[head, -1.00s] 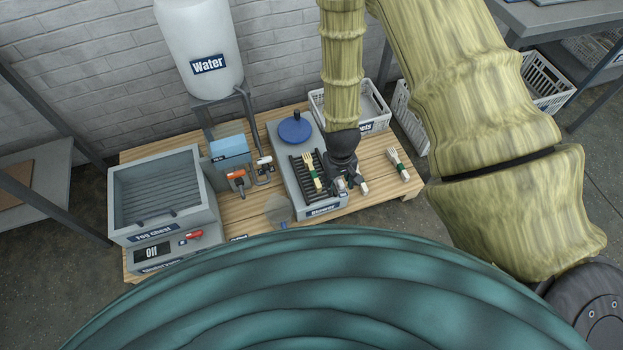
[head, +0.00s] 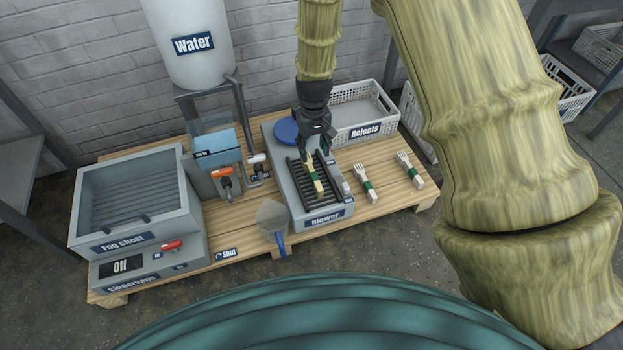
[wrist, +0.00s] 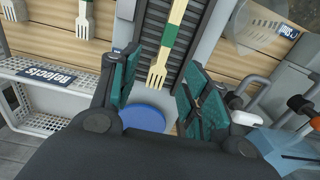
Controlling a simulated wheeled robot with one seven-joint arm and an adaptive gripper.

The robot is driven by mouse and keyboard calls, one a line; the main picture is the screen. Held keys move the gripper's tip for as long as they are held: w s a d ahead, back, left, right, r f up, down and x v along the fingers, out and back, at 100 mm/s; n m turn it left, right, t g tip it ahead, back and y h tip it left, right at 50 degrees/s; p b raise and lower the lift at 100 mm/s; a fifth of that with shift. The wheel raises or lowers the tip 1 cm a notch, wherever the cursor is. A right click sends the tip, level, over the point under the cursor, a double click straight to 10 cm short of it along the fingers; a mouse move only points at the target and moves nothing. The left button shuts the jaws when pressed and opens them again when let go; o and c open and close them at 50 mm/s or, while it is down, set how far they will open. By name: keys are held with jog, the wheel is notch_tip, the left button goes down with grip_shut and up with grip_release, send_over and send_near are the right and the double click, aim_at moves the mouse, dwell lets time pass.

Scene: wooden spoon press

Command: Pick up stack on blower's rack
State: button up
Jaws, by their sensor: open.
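A stack of wooden forks with a green band (head: 317,184) lies lengthwise on the dark slatted rack (head: 327,200) of the grey blower (head: 346,208). In the wrist view the stack (wrist: 170,34) points its tines towards my gripper. My gripper (head: 312,152) is above the far end of the rack, close to the stack's far end. In the wrist view its two green-padded fingers (wrist: 160,82) are spread apart, with the tines between and beyond them. Nothing is held. The gripper partly hides the far end of the stack in the head view.
Two paler banded fork stacks (head: 364,181) (head: 409,170) lie on the pallet right of the blower. The rejects basket (head: 366,110) and blue disc (head: 287,131) are behind. Water valves (head: 221,178), a clear funnel-like vessel (head: 272,215) and the fog chest (head: 135,205) are left.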

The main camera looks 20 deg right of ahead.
aim_at(311, 168)
notch_tip(311, 168, down, 6)
jog(key=b, duration=0.2)
jog(key=shift+r+b, duration=0.15)
jog(key=shift+b, duration=0.25)
jog(key=shift+a+f+b, duration=0.15)
jog(key=shift+f+b, duration=0.9)
jog(key=shift+f, duration=0.25)
jog(key=shift+a+f+b, duration=0.15)
jog(key=shift+f+b, duration=0.85)
jog(key=shift+f, duration=0.25)
grip_shut()
jog(key=shift+r, duration=0.1)
